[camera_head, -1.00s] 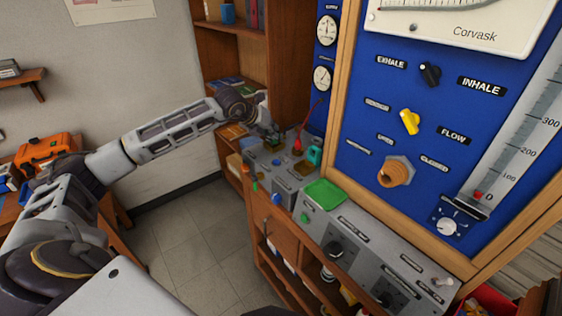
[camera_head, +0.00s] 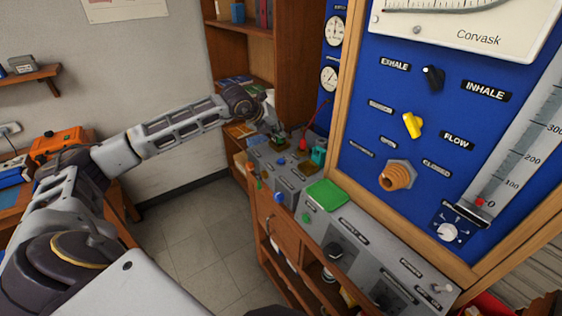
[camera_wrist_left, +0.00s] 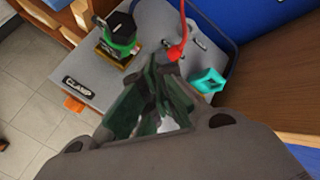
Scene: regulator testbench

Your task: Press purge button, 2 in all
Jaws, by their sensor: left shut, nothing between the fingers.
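No label reading "purge" is legible. A round green button (camera_head: 307,218) and a round blue button (camera_head: 279,198) show on the front of the grey bench consoles. My left gripper (camera_head: 277,138) is over the far end of the grey console, its fingers shut and empty. In the left wrist view its dark green fingers (camera_wrist_left: 150,102) point at the console top. A green and black device (camera_wrist_left: 120,38) is to their left, a red-ended cord (camera_wrist_left: 176,48) just beyond, and a teal piece (camera_wrist_left: 208,82) to the right. Contact cannot be told. My right gripper is not in view.
A blue panel (camera_head: 405,150) with knobs and gauges stands behind the bench. A green pad (camera_head: 325,194) lies on the console. A wooden bookshelf (camera_head: 240,60) stands behind my left gripper. Clear floor (camera_head: 195,240) lies left of the bench.

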